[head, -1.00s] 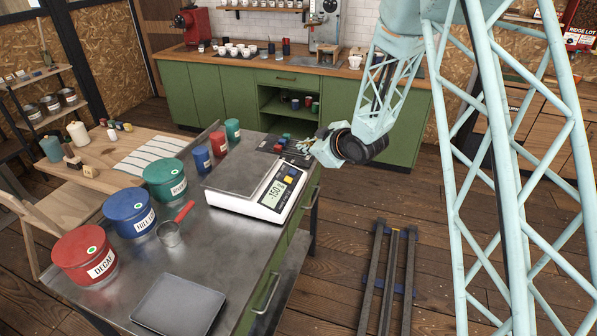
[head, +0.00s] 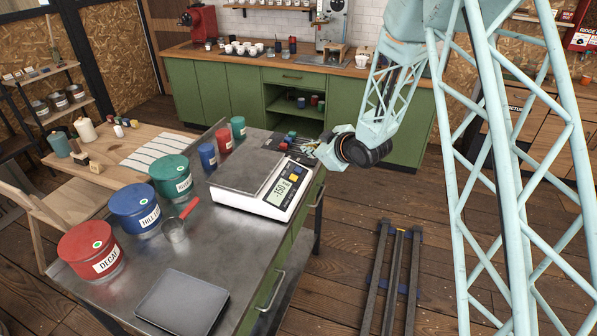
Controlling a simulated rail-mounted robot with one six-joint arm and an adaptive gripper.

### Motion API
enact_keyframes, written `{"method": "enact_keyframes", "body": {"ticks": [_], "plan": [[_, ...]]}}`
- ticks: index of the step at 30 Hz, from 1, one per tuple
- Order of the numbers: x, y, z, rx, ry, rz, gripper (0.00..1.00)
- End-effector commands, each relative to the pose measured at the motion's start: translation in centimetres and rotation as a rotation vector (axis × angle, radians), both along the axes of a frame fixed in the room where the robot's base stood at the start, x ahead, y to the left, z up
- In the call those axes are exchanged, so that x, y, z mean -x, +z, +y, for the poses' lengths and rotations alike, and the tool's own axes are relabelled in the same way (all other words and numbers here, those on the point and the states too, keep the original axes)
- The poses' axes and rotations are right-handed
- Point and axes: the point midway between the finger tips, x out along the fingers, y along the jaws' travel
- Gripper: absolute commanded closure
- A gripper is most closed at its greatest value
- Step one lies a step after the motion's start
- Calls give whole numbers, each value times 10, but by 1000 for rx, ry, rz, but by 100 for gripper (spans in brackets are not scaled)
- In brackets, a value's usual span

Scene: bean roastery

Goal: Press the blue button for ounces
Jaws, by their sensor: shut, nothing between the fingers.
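The white scale (head: 262,205) stands at the right edge of the steel table, with a broad steel plate on top. Its display (head: 281,194) reads about 150. A small cluster of coloured buttons sits at the far end of its front panel, a yellow one (head: 293,177) among them. The blue button is too small to place surely. My gripper (head: 318,150) is past the far right corner of the scale, apart from the buttons. Its fingers are small and partly blend with the things behind. They look shut and empty.
Red (head: 92,253), blue (head: 136,208) and green (head: 172,177) lidded tubs line the table's left side. Smaller cups stand behind. A dark mat (head: 272,143) with small coloured things lies near my gripper.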

Motion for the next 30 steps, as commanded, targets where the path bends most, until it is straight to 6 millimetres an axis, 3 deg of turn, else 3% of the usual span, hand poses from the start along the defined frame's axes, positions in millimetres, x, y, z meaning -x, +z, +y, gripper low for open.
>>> {"method": "enact_keyframes", "body": {"ticks": [15,30], "plan": [[-4,-45,14,-1,-1,0,100],[-6,-68,22,0,0,0,100]]}}
